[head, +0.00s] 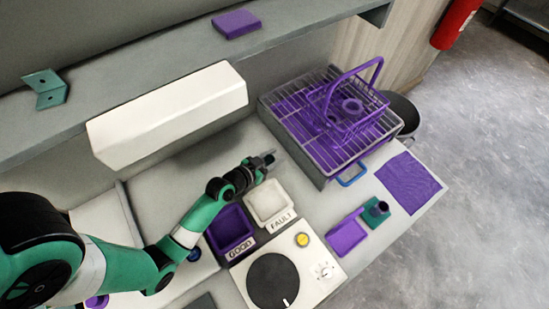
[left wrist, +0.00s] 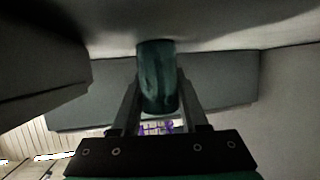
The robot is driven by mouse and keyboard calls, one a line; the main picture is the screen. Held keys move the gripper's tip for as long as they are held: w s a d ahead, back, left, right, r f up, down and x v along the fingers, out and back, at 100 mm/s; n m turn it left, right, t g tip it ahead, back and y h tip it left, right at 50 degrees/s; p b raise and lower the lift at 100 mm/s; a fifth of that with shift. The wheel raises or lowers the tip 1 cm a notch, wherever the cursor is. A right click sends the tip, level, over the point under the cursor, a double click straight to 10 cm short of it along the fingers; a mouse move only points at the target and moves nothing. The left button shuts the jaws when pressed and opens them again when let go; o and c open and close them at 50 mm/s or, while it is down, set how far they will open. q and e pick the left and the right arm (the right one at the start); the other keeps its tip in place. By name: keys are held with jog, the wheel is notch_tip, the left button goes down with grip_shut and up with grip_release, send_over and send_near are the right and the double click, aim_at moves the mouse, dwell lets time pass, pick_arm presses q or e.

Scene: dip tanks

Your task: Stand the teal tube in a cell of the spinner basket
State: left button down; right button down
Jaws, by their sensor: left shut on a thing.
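The teal tube (left wrist: 157,75) shows large and dark in the left wrist view, between the two fingers of my left gripper (left wrist: 157,97). The gripper is shut on it. In the head view my left gripper (head: 270,161) is over the bench just above the white FAULT tray, left of the wire rack; the tube is too small and dark there to make out clearly. The purple spinner basket (head: 352,124), with a raised handle, is on the wire rack at the upper right, apart from the gripper. Its cells are hard to make out. My right gripper is not in view.
The wire rack (head: 296,130) tops a grey tank. Below the gripper are the FAULT tray (head: 268,202), the purple GOOD tray (head: 231,230) and a dial unit (head: 290,272). A teal block (head: 376,213) and purple mat (head: 408,183) lie right. A white box (head: 168,112) overhangs behind.

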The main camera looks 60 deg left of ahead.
pick_arm(q)
jog(key=shift+r, duration=0.1)
jog(key=shift+f, duration=0.2)
jog(key=shift+c, duration=2.2)
grip_release()
jog(key=shift+r, duration=0.1)
jog(key=shift+r, duration=0.15)
jog(key=p+v, duration=0.1)
jog(key=v, duration=1.1)
jog(key=shift+a, duration=0.1)
